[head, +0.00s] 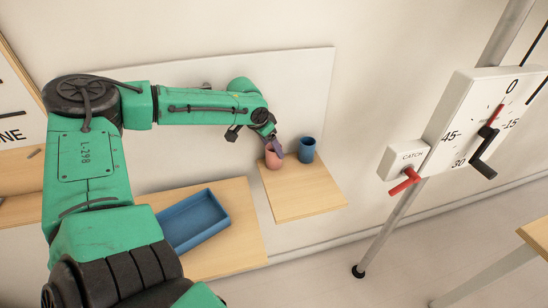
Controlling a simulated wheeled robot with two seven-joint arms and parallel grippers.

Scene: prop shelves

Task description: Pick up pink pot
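The pink pot (273,159) stands upright on a small wooden shelf (300,204) near the middle of the head view. My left gripper (274,146) is at the pot's rim, reaching in from the upper left. One finger shows at the pot's right side, and its tip seems to be at or inside the rim. The other finger is hidden, so I cannot tell whether the gripper is closed on the pot. My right gripper is not in view.
A blue pot (306,149) stands just right of the pink one, close to the gripper. A blue tray (194,221) lies on a lower wooden shelf (245,240) to the left. A stand with a dial box (466,128) and red-handled catch (404,161) is at the right.

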